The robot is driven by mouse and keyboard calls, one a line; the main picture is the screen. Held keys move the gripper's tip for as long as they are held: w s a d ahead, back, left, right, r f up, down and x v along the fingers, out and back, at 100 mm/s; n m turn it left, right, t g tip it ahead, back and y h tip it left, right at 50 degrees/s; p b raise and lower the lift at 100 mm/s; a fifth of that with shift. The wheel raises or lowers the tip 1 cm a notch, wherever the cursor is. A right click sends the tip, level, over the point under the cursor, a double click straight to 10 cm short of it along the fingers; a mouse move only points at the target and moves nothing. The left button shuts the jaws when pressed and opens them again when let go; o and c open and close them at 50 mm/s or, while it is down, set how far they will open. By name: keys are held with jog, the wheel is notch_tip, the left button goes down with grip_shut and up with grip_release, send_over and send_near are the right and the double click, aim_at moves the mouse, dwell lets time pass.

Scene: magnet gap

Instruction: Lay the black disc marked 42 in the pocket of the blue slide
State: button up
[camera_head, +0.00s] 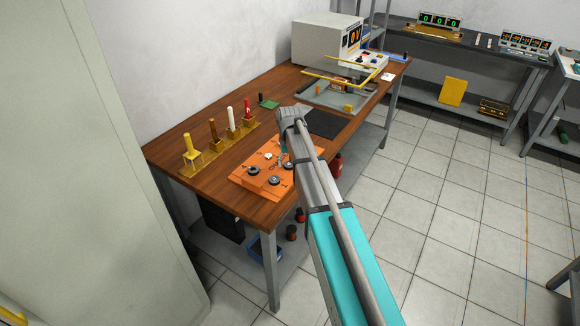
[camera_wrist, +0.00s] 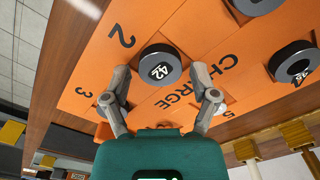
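The black disc marked 42 (camera_wrist: 160,66) sits on the orange board (camera_wrist: 190,25) in the wrist view, its white number facing up. My gripper (camera_wrist: 161,72) is open, with one fingertip to the left and one to the right of this disc; gaps show on both sides. In the head view my gripper is mostly hidden behind my arm, over the right part of the orange board (camera_head: 245,181). I cannot make out the blue slide or its pocket for certain in either view.
Other black discs (camera_wrist: 293,62) sit on the board. A yellow rack (camera_head: 213,153) with upright coloured rods stands left of it. A dark mat (camera_head: 326,123), a grey tray with a yellow frame (camera_head: 318,97) and a white instrument (camera_head: 320,40) lie farther along the wooden bench.

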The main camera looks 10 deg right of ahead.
jog(key=c, duration=0.8)
jog(key=shift+r+p, duration=2.5)
jog(key=shift+r, duration=0.05)
notch_tip(320, 180, up, 3)
jog(key=p, duration=0.3)
jog(key=shift+w, duration=0.1)
